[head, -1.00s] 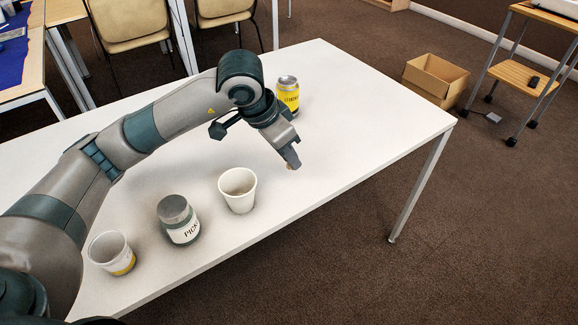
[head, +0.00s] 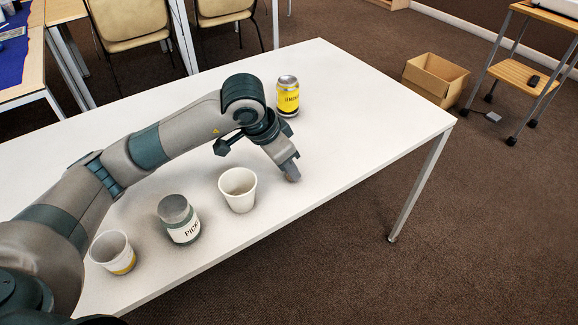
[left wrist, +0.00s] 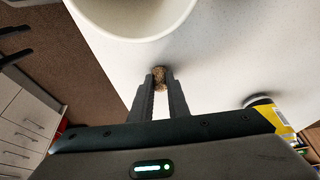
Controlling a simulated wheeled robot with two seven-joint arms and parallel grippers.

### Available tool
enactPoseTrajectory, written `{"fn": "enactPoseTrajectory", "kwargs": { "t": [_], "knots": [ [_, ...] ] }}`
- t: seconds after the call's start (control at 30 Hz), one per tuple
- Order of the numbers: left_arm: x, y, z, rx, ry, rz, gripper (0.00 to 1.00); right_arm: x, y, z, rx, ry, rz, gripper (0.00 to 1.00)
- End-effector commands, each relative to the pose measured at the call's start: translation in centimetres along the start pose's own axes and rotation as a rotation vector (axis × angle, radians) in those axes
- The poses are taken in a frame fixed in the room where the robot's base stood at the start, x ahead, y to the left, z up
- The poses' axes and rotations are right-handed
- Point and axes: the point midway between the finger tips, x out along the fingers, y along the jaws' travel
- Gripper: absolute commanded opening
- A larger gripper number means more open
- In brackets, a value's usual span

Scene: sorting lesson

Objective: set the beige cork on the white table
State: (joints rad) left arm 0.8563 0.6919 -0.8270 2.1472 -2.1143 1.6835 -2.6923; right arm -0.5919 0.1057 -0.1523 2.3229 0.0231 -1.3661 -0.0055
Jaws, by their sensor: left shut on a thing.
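The beige cork (left wrist: 160,77) shows in the left wrist view between the tips of my left gripper (left wrist: 160,84), which is shut on it. In the head view my left gripper (head: 291,175) points down close to the top of the white table (head: 345,120), right of the white paper cup. The cork is hidden behind the fingers there. I cannot tell whether the cork touches the table. My right gripper is not in view.
A white cup (head: 238,190) stands close left of the gripper. A jar (head: 180,222) and a yellow-banded cup (head: 113,252) stand further left. A yellow can (head: 288,97) stands behind. The table's right part is clear. A cardboard box (head: 435,80) lies on the floor.

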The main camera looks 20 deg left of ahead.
Motion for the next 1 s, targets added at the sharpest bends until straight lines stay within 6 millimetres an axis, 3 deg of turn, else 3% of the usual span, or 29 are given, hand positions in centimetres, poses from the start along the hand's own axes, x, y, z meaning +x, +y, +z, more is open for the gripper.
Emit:
{"fn": "enactPoseTrajectory", "kwargs": {
  "t": [0.2,0.23,0.3,0.77,1.0],
  "knots": [
    [0.3,0.0,0.1,0.001,0.0,0.0,0.0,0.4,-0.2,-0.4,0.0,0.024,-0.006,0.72],
    [0.2,0.0,0.1,0.0,0.0,0.0,0.2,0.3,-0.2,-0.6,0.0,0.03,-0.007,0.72],
    [0.2,0.0,0.1,0.0,0.0,0.0,0.34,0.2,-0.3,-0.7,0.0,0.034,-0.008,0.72],
    [-0.1,0.0,-0.1,0.0,0.0,0.0,0.34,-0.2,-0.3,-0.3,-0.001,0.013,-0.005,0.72],
    [-2.8,-0.1,-0.1,0.001,0.003,-0.002,0.34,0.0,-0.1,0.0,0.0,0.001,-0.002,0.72]
  ]
}}
